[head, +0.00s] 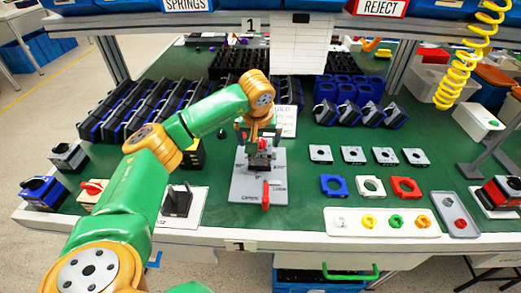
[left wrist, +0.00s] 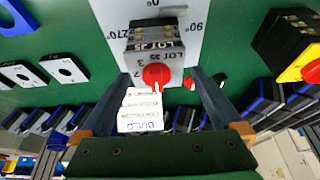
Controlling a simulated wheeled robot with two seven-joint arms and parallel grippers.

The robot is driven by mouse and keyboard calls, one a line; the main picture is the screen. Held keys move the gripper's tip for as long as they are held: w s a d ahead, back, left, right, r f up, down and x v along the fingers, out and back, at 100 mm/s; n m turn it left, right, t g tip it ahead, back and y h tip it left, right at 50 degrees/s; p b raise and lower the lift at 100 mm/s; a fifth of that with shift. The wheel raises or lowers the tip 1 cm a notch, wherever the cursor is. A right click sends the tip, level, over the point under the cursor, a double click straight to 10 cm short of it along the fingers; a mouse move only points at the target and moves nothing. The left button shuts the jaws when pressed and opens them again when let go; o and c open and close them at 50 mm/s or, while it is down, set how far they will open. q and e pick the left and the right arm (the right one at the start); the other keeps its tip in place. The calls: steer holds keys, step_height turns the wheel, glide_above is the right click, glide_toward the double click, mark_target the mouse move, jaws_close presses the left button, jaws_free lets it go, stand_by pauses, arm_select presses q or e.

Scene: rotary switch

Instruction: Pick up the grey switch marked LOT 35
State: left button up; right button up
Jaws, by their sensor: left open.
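The grey switch marked LOT 35 (left wrist: 152,52) has a dark layered body and a red knob. It stands on a light grey plate with degree marks (left wrist: 108,15). In the head view the switch (head: 260,159) is at the middle of the bench, on the grey plate (head: 245,190), partly hidden by my gripper. My left gripper (head: 258,139) is above it, pointing down. In the left wrist view the fingers of my left gripper (left wrist: 160,80) are apart, one to each side of the red knob. I cannot tell whether they touch the switch. My right gripper is not in view.
A red lever (head: 266,194) stands at the plate's front. A yellow switch with a red knob (left wrist: 306,66) is near one finger. Rows of black and blue parts (head: 130,108) stand behind. A white tray of small coloured parts (head: 382,222) is at right.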

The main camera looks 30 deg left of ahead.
arm_select(q)
steer(key=shift+x, duration=1.55)
steer(key=shift+w+d, duration=0.1)
steer(key=c, duration=1.4)
steer(key=shift+c, duration=0.2)
steer(key=shift+r, duration=0.15)
